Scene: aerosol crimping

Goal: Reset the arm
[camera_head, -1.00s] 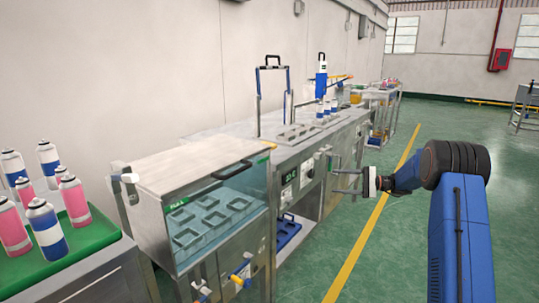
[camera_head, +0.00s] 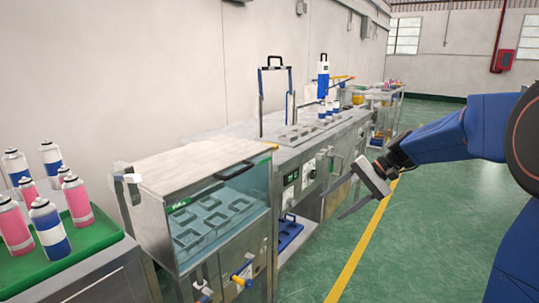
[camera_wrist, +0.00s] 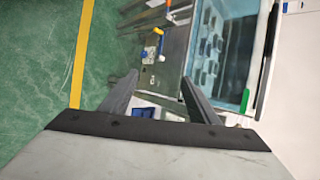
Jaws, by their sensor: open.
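My gripper (camera_head: 350,192) is at the right of the middle in the head view, out in front of the steel machines and over the green floor. In the wrist view its two fingers (camera_wrist: 158,92) stand well apart with nothing between them. The arm is blue and reaches in from the right edge of the head view. The gripper appears clear of the machines and touches nothing that I can see.
A steel water-bath cabinet (camera_head: 195,165) with a clear front stands left of the gripper. A green tray (camera_head: 92,230) holds several pink and blue-and-white cans at far left. A crimping bench (camera_head: 300,150) stands behind. The floor beside the yellow line (camera_head: 360,245) is free.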

